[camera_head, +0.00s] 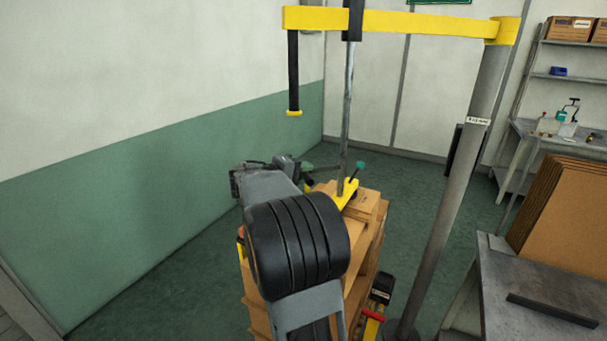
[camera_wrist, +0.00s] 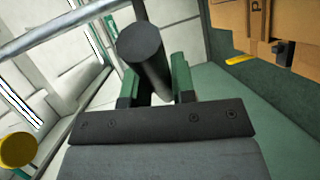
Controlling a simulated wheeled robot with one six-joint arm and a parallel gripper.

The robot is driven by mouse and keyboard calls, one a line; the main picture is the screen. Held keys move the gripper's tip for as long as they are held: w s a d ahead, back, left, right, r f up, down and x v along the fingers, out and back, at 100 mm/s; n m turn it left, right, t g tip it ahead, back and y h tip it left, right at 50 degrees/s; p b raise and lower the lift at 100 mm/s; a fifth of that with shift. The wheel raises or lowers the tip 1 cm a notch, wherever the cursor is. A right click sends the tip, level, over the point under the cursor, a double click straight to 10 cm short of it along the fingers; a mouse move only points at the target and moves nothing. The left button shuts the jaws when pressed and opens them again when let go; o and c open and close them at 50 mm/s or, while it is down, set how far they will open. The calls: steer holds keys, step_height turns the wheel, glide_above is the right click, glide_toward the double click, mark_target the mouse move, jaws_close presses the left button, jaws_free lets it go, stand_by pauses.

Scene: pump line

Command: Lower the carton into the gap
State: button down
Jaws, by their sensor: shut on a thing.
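A cardboard carton (camera_head: 366,201) is under the yellow head of a hanging lifter (camera_head: 348,192), at the top of a stack of cartons (camera_head: 362,255). Whether it hangs clear or rests on the stack cannot be told. The gap is not clearly visible; my arm covers much of the stack. My gripper (camera_head: 306,168) is beside the lifter, partly hidden by my arm. In the wrist view, its green-padded jaws (camera_wrist: 156,88) are shut around a black round handle (camera_wrist: 145,45). Brown cartons (camera_wrist: 275,32) show at the upper right there, apart from the jaws.
A yellow overhead beam (camera_head: 400,23) carries the lifter's metal tube (camera_head: 347,110) and joins a grey post (camera_head: 460,180) at the right. A metal bench (camera_head: 530,285) with flat cardboard (camera_head: 565,210) stands farther right. Green floor is clear left of the stack, up to the wall.

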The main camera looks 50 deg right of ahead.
step_height(320, 180, down, 4)
steer(key=b, duration=0.2)
steer(key=shift+f+b, duration=0.1)
steer(key=shift+b, duration=0.25)
steer(key=c, duration=1)
jaws_free()
steer(key=shift+a, duration=0.1)
steer(key=b+v, duration=0.2)
steer(key=v, duration=1.1)
steer(key=shift+a+r, duration=0.25)
steer(key=shift+a, duration=0.1)
